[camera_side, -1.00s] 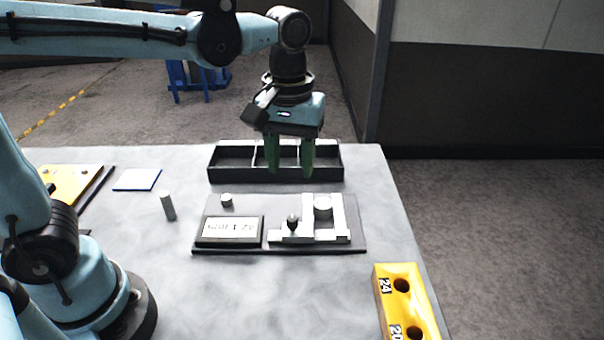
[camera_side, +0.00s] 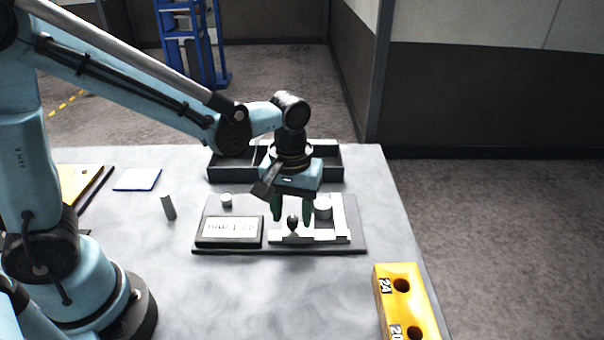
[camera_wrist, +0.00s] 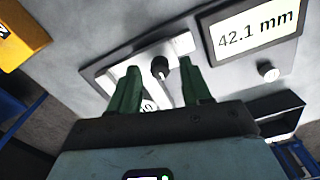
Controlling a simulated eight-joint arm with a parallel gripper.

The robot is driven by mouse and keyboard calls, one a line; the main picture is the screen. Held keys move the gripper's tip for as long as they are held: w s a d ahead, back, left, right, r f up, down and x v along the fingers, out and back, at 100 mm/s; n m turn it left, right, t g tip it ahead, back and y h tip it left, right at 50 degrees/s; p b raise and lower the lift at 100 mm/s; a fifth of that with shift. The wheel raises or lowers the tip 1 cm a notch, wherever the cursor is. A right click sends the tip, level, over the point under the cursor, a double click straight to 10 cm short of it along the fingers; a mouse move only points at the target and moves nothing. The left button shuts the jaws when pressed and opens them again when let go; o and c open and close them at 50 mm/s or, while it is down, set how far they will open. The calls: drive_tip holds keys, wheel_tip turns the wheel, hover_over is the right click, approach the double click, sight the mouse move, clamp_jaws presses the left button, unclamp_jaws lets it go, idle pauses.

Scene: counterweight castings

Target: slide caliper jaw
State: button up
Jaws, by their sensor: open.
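The caliper's pale metal frame (camera_side: 338,230) lies on a dark base plate (camera_side: 358,246). Its sliding jaw carries a black knob (camera_side: 292,221), also seen in the wrist view (camera_wrist: 160,65). A pale round casting (camera_side: 323,208) stands beside the jaw; I cannot tell if they touch. The display (camera_side: 230,229) reads 42.1 mm in the wrist view (camera_wrist: 254,31). My gripper (camera_side: 292,211) is open, with its green fingers pointing down on either side of the knob. In the wrist view, the knob shows between the fingertips (camera_wrist: 159,63). The gripper partly hides the casting.
A black divided tray (camera_side: 225,174) stands behind the plate. A yellow block with numbered holes (camera_side: 405,300) is at front right. A small round button (camera_side: 226,200) sits behind the display.

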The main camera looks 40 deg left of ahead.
drive_tip(key=shift+f, duration=0.35)
clamp_jaws()
